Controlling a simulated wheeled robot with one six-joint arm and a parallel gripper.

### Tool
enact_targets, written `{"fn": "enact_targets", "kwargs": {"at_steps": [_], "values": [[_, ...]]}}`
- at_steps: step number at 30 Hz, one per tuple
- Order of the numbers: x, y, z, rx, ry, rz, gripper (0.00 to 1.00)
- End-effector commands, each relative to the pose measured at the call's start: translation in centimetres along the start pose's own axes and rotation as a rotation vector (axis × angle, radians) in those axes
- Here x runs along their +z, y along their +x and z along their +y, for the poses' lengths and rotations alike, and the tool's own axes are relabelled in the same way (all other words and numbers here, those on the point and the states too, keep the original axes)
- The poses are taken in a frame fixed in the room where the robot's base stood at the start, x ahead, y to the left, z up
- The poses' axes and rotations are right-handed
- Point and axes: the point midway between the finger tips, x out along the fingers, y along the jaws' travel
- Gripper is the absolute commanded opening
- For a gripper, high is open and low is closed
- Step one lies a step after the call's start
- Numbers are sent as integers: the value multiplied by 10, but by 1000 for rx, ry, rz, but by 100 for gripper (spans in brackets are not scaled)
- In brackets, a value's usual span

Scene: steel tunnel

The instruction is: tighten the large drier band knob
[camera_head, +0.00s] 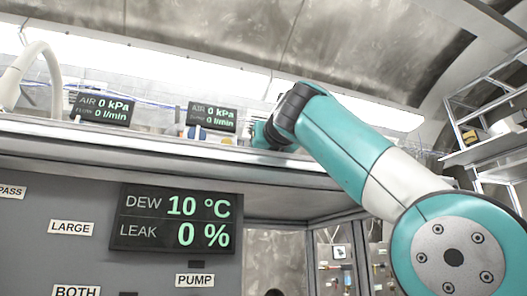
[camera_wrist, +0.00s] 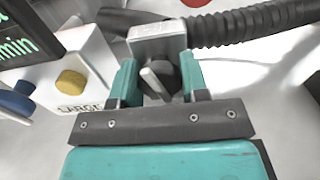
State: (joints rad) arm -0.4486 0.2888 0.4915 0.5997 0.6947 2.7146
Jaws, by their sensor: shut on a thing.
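In the wrist view a dark round knob (camera_wrist: 158,82) with a pale bar across its face sits in front of a light grey block (camera_wrist: 158,38). My gripper (camera_wrist: 160,80) has its two teal fingers on either side of this knob, shut on it. A white label reading LARGE (camera_wrist: 80,108) shows on the white box just left of the fingers. In the head view my gripper (camera_head: 266,134) is at the shelf, partly hidden by my wrist, and the knob is hidden there.
A ribbed black hose (camera_wrist: 255,22) runs right from the grey block. A yellow knob (camera_wrist: 71,83) and a blue knob (camera_wrist: 15,103) are to the left. In the head view, a display (camera_head: 175,220) reads DEW 10 °C, LEAK 0 %. The shelf edge (camera_head: 150,137) runs below my gripper.

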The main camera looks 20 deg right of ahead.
Motion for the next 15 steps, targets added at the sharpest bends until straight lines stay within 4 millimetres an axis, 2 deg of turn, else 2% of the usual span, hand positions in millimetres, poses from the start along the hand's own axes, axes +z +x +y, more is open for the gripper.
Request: {"fn": "enact_targets", "kwargs": {"at_steps": [4,5,8,15], "values": [[-2,1,0,0,-1,5,17],[-2,1,0,0,-1,5,43],[-2,1,0,0,-1,4,66],[-1,0,0,0,-1,2,67]]}}
